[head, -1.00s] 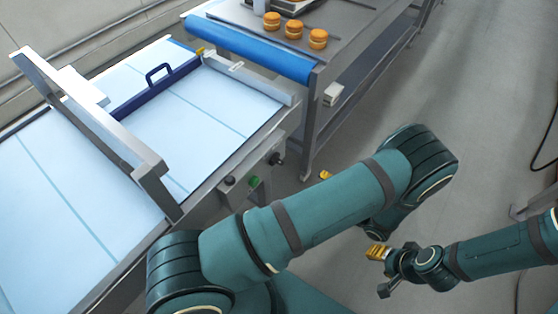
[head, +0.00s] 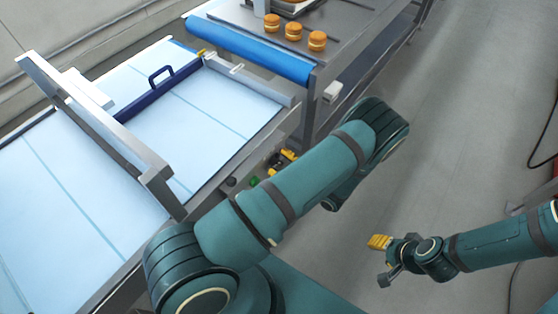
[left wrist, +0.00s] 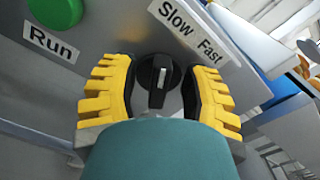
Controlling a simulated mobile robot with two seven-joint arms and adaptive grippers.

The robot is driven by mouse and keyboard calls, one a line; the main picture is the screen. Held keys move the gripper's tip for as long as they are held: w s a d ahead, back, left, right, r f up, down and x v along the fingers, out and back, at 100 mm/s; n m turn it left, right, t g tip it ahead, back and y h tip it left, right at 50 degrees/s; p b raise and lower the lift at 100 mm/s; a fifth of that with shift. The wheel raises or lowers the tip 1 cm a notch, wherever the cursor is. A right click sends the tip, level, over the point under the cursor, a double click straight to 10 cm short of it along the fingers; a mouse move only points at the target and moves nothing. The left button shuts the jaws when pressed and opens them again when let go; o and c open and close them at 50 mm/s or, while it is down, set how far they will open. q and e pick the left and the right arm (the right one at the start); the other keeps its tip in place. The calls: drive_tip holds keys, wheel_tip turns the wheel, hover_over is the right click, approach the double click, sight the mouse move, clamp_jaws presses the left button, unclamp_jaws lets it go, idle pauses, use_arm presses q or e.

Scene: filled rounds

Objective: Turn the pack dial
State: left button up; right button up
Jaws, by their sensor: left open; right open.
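The dial (left wrist: 158,84) is a black knob with a white pointer line, on a grey panel under a "Slow Fast" label (left wrist: 190,32) in the left wrist view. Its pointer stands nearly upright in that view. My left gripper (left wrist: 155,78) is open, with one yellow finger on each side of the dial; I cannot tell whether either touches it. In the head view, my left gripper (head: 281,160) is at the machine's front panel, partly behind my own arm, and the dial is not clear there. My right gripper (head: 382,260) is open and empty over the floor.
A green button (left wrist: 55,12) marked "Run" sits beside the dial; it also shows in the head view (head: 254,181), near a black knob (head: 231,182). The white conveyor (head: 60,200) has a metal frame over it. A steel table (head: 335,45) with several filled rounds stands behind.

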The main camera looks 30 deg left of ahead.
use_arm(q)
clamp_jaws()
drive_tip(key=shift+m, duration=0.3)
drive_tip(key=m+b, duration=0.1)
drive_tip(key=m, duration=0.4)
drive_tip(key=shift+w, duration=0.2)
drive_tip(key=m, duration=0.6)
drive_tip(key=shift+w, duration=0.2)
drive_tip(key=shift+m, duration=0.3)
idle(0.3)
unclamp_jaws()
